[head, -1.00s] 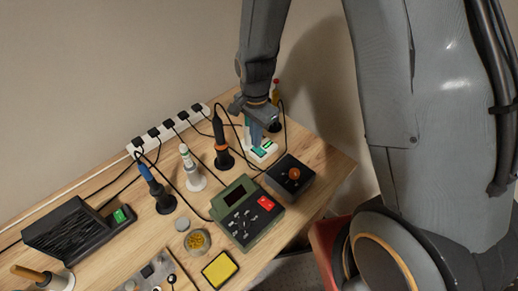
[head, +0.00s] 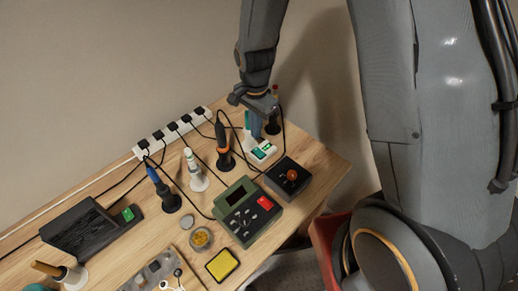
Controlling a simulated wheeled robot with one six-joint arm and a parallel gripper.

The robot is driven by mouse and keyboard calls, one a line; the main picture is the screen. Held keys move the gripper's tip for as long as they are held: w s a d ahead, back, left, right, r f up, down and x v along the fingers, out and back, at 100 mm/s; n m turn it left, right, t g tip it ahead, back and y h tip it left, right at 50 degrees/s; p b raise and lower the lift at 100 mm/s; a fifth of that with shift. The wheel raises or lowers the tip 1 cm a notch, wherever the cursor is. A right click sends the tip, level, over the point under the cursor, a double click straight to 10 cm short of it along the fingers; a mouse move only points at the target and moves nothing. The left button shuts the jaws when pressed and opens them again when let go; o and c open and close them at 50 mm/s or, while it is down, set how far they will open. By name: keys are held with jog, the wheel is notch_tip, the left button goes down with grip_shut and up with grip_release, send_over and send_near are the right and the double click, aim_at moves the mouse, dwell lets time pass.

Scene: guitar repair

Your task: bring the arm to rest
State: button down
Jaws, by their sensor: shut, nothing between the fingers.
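My gripper (head: 257,128) points down at the far right end of the wooden bench (head: 318,180). It is shut with nothing seen in it. Its fingers are just above or beside a small white box with green parts (head: 263,151); I cannot tell whether they touch it. My arm comes down from the top of the view, and its grey links fill the right side.
Near the gripper are an orange-collared iron in a stand (head: 222,140), a dark box with an orange knob (head: 289,176) and a green-grey station (head: 244,210). A power strip (head: 172,132) lies along the wall, with cables looping over the bench. A yellow sponge (head: 222,265) lies in front.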

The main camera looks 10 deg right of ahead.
jog(key=shift+r+p, duration=0.45)
jog(key=shift+r, duration=0.3)
jog(key=s+d+r+n+t+b, duration=0.1)
jog(key=s+d+r+n+b, duration=0.3)
jog(key=s+d+r+n, duration=0.5)
jog(key=shift+s+d+n, duration=0.35)
jog(key=shift+s+n, duration=0.7)
jog(key=shift+n, duration=0.05)
